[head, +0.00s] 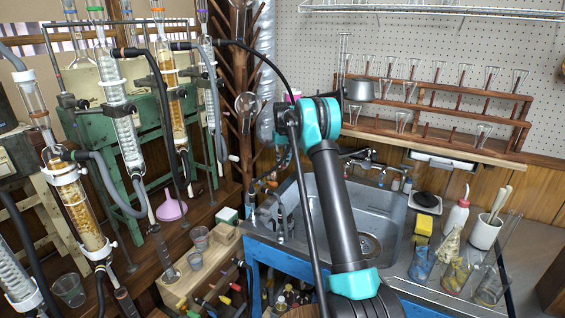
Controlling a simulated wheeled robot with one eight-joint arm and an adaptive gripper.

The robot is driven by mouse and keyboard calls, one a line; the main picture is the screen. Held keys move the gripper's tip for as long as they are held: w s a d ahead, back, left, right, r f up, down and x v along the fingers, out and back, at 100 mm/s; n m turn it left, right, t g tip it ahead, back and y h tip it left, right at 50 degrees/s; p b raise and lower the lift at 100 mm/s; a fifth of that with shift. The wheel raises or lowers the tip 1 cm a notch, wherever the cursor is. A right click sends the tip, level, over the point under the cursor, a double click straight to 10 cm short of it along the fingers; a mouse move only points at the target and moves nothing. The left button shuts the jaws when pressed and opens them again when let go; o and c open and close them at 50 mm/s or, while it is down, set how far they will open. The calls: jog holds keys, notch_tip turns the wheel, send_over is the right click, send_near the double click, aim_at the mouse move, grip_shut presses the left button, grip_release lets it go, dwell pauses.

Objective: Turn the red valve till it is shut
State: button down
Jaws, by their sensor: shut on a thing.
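My arm reaches up across the middle of the head view, bends at the teal elbow and comes down behind it to the left. My gripper (272,217) is small and partly hidden there, by the left rim of the sink. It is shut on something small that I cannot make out. I cannot pick out the red valve clearly. Several small coloured tap handles stand low at the bench front, left of my arm, and one of them (208,305) looks red.
A steel sink (390,205) lies behind and right of my arm. Glass condensers (122,120) with hoses fill the left. A wooden block (196,266) and beakers stand near the taps. A yellow sponge (424,224), wash bottle (457,217) and flasks (455,275) stand at the right.

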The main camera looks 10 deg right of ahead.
dwell(0.4)
jog(key=shift+w+d+n, duration=0.5)
jog(key=shift+d+n, duration=0.25)
jog(key=shift+n, duration=0.8)
jog(key=shift+w+d+n, duration=0.5)
jog(key=shift+d+n, duration=0.25)
jog(key=shift+n, duration=0.75)
jog(key=shift+w+d+n, duration=0.5)
jog(key=shift+d+n, duration=0.25)
jog(key=shift+n, duration=0.8)
jog(key=c, duration=1.4)
grip_release()
jog(key=shift+w, duration=0.1)
notch_tip(320, 180, up, 12)
